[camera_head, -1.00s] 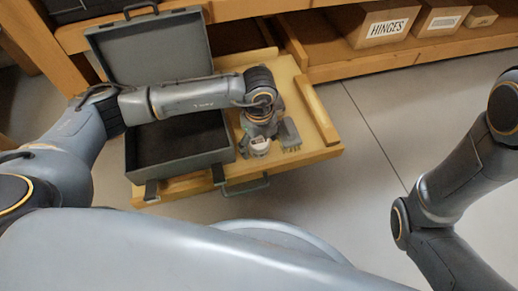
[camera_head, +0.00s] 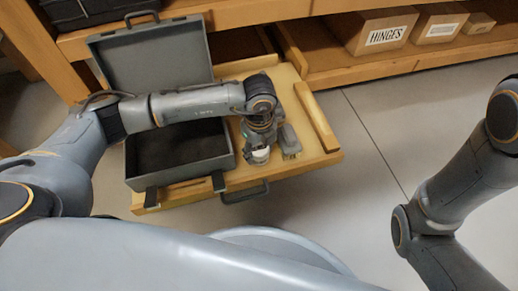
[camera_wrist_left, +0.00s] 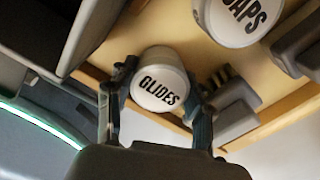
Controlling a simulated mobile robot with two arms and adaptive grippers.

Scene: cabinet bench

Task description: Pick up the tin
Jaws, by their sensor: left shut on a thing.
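A tin with a white lid marked "GLIDES" (camera_wrist_left: 160,88) sits between the two fingers of my left gripper (camera_wrist_left: 158,108) in the left wrist view. The fingers are shut on its sides. In the head view my left gripper (camera_head: 260,138) points down over the pulled-out drawer, and the tin's pale lid (camera_head: 260,156) shows just in front of it. I cannot tell whether the tin touches the drawer board. A second white-lidded tin (camera_wrist_left: 242,15), its label partly cut off, stands nearby in the wrist view. My right gripper is out of view.
An open grey case (camera_head: 180,171) stands left of the gripper on the wooden drawer (camera_head: 318,118). A grey brush (camera_head: 290,137) lies close at the gripper's right. A box marked HINGES (camera_head: 384,34) and smaller boxes sit on the shelf behind. Floor is clear at right.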

